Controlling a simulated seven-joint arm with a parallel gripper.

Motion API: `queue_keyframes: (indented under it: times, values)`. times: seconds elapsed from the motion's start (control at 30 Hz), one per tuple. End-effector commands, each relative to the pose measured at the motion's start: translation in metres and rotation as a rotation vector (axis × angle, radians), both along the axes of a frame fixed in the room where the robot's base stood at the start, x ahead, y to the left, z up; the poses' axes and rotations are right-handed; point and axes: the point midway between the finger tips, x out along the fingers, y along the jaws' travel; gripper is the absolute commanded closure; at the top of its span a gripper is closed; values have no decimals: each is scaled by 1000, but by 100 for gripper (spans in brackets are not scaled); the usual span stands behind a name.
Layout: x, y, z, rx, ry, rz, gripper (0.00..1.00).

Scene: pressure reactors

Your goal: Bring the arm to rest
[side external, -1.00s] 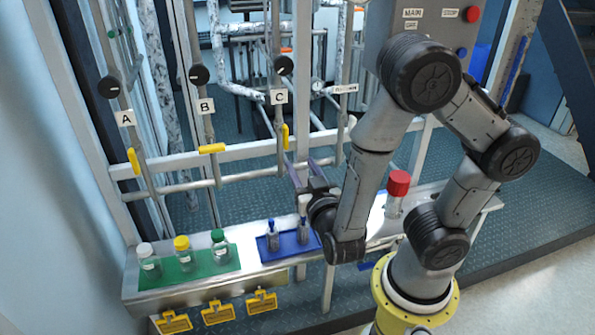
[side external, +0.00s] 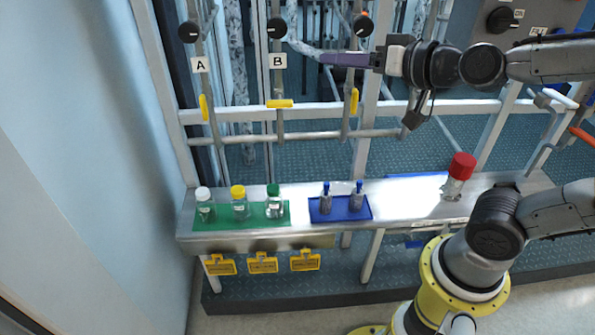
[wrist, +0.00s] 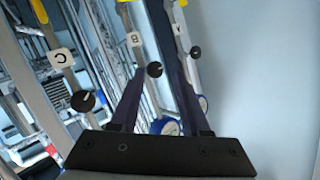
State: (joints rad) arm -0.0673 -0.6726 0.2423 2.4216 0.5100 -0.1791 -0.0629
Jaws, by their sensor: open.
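My gripper (side external: 325,59) is raised well above the bench, with its purple fingers pointing left in front of the pipes. It is open, and nothing shows between the fingers. In the wrist view my gripper (wrist: 160,75) has its two dark fingers spread apart, facing the labelled pipes. My arm stretches in from the right of the side view. The C label (wrist: 61,60) shows in the wrist view but not in the side view.
Pipes A and B carry black knobs (side external: 189,32) and yellow handles (side external: 280,104). The bench (side external: 315,230) holds capped bottles on a green mat (side external: 257,222), small blue-topped items on a blue mat (side external: 318,217), and a red-capped vessel (side external: 459,175).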

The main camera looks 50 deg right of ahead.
Motion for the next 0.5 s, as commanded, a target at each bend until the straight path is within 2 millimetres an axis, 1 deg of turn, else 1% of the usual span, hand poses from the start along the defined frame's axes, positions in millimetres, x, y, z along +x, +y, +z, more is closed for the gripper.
queue_keyframes:
  times: [0.03, 0.07, 0.17, 0.2, 0.27, 0.4, 0.5]
  values:
    - [-11, 4, 1, -29, 37, 42, 54]
    - [-18, 8, -2, -51, 68, 70, 54]
    - [-44, 14, -16, -126, 188, 146, 54]
    - [-56, 15, -24, -158, 244, 172, 54]
    - [-74, 14, -37, -205, 333, 204, 54]
    - [-114, 8, -69, -292, 551, 257, 54]
    - [-138, 1, -89, -327, 688, 275, 54]
